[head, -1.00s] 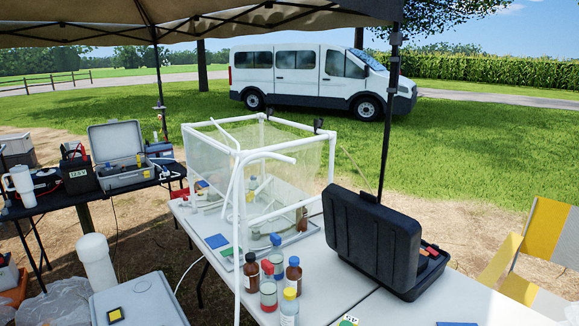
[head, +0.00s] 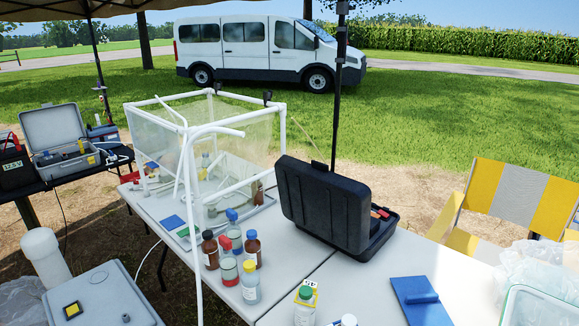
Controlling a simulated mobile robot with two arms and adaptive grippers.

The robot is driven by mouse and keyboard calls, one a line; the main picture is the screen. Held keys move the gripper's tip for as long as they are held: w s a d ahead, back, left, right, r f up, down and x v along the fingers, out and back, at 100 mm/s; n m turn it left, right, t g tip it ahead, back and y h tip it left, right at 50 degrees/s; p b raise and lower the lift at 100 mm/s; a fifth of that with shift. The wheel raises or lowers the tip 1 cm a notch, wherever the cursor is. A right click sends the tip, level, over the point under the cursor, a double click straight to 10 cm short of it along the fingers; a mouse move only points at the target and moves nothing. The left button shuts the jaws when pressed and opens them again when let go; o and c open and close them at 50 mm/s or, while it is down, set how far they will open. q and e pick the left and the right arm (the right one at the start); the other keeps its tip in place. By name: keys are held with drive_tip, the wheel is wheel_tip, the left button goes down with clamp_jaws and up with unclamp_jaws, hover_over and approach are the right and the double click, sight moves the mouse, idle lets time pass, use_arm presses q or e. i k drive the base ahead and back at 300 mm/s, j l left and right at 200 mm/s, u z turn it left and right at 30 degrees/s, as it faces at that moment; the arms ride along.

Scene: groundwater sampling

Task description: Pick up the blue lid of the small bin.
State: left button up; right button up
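A flat blue lid (head: 420,303) with a raised bar-like handle lies on the white table at the lower right of the head view. A clear-walled bin (head: 541,308) with a pale rim stands to its right, cut off by the picture's edge. I cannot tell for sure that this is the small bin. Neither of my grippers is in view.
Clear plastic bags (head: 540,270) lie behind the bin. A green-capped bottle (head: 305,306) stands left of the lid. An open black case (head: 325,207) and several sample bottles are farther back. The white table (head: 365,285) is bare just left of the lid.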

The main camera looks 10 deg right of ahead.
sight(422, 306)
drive_tip(key=z, duration=1.25)
